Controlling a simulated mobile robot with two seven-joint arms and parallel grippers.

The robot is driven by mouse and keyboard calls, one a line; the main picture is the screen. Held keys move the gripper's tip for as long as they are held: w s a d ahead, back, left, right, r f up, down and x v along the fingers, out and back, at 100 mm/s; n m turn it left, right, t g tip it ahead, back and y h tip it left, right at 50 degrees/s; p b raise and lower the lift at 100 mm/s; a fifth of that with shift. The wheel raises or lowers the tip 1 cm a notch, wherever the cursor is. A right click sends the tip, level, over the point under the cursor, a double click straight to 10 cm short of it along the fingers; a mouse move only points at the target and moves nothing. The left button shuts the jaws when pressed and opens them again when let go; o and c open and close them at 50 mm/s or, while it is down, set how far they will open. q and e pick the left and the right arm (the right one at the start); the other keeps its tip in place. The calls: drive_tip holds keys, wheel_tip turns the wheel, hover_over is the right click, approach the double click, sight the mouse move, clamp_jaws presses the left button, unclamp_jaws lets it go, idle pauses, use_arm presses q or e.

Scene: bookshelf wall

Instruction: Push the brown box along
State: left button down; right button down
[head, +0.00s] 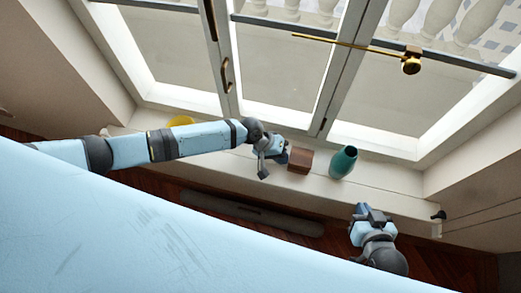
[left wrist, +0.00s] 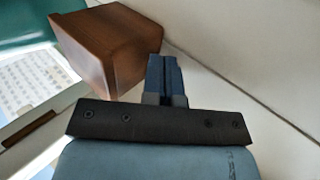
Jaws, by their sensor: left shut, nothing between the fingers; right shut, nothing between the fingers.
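The brown box (head: 300,160) stands on the white window sill in the head view. It is a small brown block, and it also shows large at the upper left of the left wrist view (left wrist: 105,45). My left gripper (head: 283,158) is shut and empty, close to the box's left side. In the left wrist view its shut fingers (left wrist: 162,75) point toward the box's edge; whether they touch it I cannot tell. My right gripper (head: 372,212) is shut and empty, at the front of the sill to the lower right, apart from the box.
A teal vase (head: 343,162) stands on the sill just right of the box. A yellow object (head: 181,121) is partly hidden behind my left arm. Window frames (head: 335,75) rise behind the sill. Bare sill (head: 400,196) lies right of the vase.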

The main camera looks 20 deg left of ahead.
use_arm(q)
drive_tip(key=shift+s+a+r+p, duration=0.1)
drive_tip(key=shift+a+r+p, duration=0.25)
drive_tip(key=shift+a, duration=0.65)
drive_tip(key=shift+s+a+r+p, duration=0.1)
drive_tip(key=shift+a+r+p, duration=0.25)
drive_tip(key=shift+a, duration=0.65)
drive_tip(key=shift+a+r+p, duration=0.25)
drive_tip(key=shift+a+p, duration=0.1)
drive_tip(key=shift+a, duration=0.65)
